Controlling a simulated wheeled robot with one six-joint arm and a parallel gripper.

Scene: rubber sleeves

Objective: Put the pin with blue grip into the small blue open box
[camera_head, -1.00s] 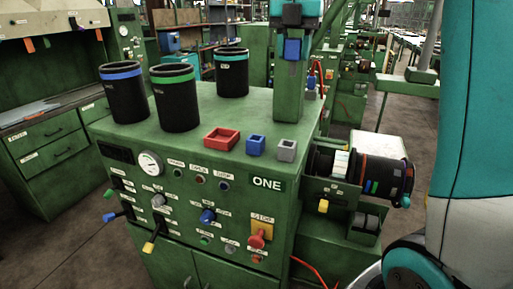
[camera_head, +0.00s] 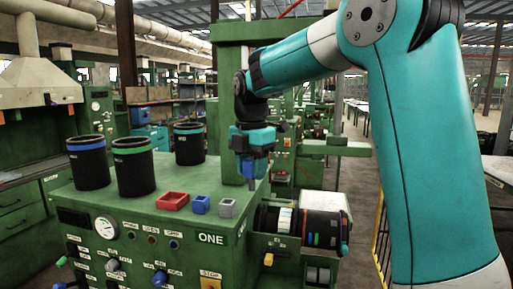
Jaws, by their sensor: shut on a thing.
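The small blue open box (camera_head: 201,205) sits on the green machine top, between a red open box (camera_head: 173,201) and a grey open box (camera_head: 227,208). My gripper (camera_head: 250,168) points down above the right part of the machine top, to the right of and higher than the blue box. It is shut on the pin with blue grip (camera_head: 250,180), of which only a small dark blue part shows below the fingers. The rest of the pin is hidden by the gripper or too small to make out.
Black cups with blue (camera_head: 88,163), green (camera_head: 134,167) and teal (camera_head: 189,144) rims stand on the left of the machine top (camera_head: 110,203). A green column rises behind my gripper. A drum (camera_head: 312,226) with coloured strips sits at the right.

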